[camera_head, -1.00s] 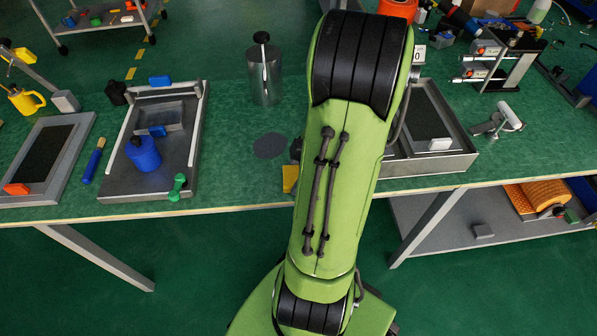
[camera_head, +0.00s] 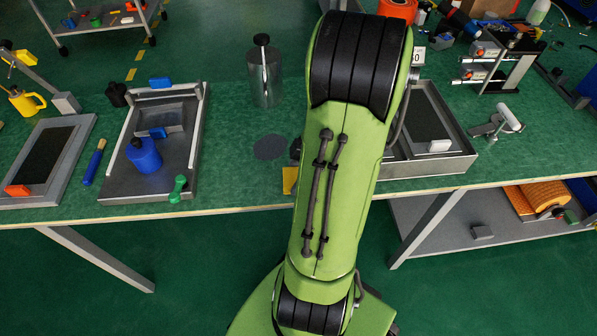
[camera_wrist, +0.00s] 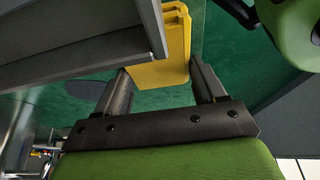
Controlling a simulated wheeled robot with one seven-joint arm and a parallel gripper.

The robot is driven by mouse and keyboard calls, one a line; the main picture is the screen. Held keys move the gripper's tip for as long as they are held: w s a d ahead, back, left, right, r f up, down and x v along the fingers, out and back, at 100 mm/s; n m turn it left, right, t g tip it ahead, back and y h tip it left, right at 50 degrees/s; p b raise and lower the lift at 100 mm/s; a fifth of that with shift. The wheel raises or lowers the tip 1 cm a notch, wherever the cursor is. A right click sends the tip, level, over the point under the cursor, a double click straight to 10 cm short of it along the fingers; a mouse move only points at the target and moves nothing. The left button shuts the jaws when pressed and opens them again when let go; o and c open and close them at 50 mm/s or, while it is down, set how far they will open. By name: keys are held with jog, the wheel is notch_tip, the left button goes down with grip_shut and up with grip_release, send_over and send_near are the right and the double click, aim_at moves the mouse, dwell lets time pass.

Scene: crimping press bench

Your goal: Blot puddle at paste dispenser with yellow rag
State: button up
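The yellow rag (camera_head: 290,180) shows at the table's front edge in the head view, partly hidden by my arm. In the wrist view the folded rag (camera_wrist: 165,55) lies between the two fingers of my gripper (camera_wrist: 160,75), which stand wide apart at its sides. I cannot tell if they press on it. The puddle (camera_head: 270,146) is a dark grey round patch on the green table, left of my arm; it also shows in the wrist view (camera_wrist: 85,90). The grey metal dispenser can (camera_head: 264,80) with a black top stands behind the puddle.
A grey tray (camera_head: 190,170) with a blue bottle (camera_head: 144,155) stands left of the puddle. Another grey tray (camera_head: 455,165) is right of my arm. A large grey slab (camera_wrist: 80,45) fills the wrist view's upper left. Bare table surrounds the puddle.

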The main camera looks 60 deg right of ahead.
jog(key=shift+c, duration=1)
jog(key=o, duration=0.7)
jog(key=shift+r, duration=0.3)
jog(key=shift+c, duration=0.2)
jog(key=c, duration=0.7)
jog(key=shift+o, duration=0.2)
jog(key=shift+r+p, duration=2.8)
jog(key=shift+r, duration=0.7)
